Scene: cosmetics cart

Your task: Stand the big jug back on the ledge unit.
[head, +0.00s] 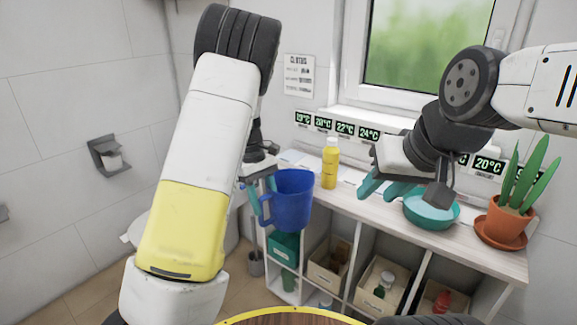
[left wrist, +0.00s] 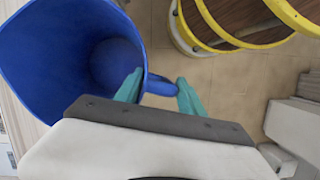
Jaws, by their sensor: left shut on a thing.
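The big jug (head: 292,203) is blue, open-topped and roughly upright at the left end of the ledge unit (head: 385,228). In the head view it overlaps the unit's left front corner; I cannot tell whether its base touches anything. My left gripper (head: 262,197) is shut on the jug's handle. In the left wrist view the teal fingers (left wrist: 160,92) lie either side of the handle, and the jug (left wrist: 60,70) looks empty inside. My right gripper (head: 385,188) appears open and empty, with its fingers apart above the ledge top.
A yellow bottle (head: 330,164) stands on the ledge just behind the jug. A teal bowl (head: 432,213) and a potted plant (head: 508,222) stand to the right. The ledge front between jug and bowl is clear. Bins fill the cubbies below. A round yellow-rimmed wooden top (head: 290,318) is near me.

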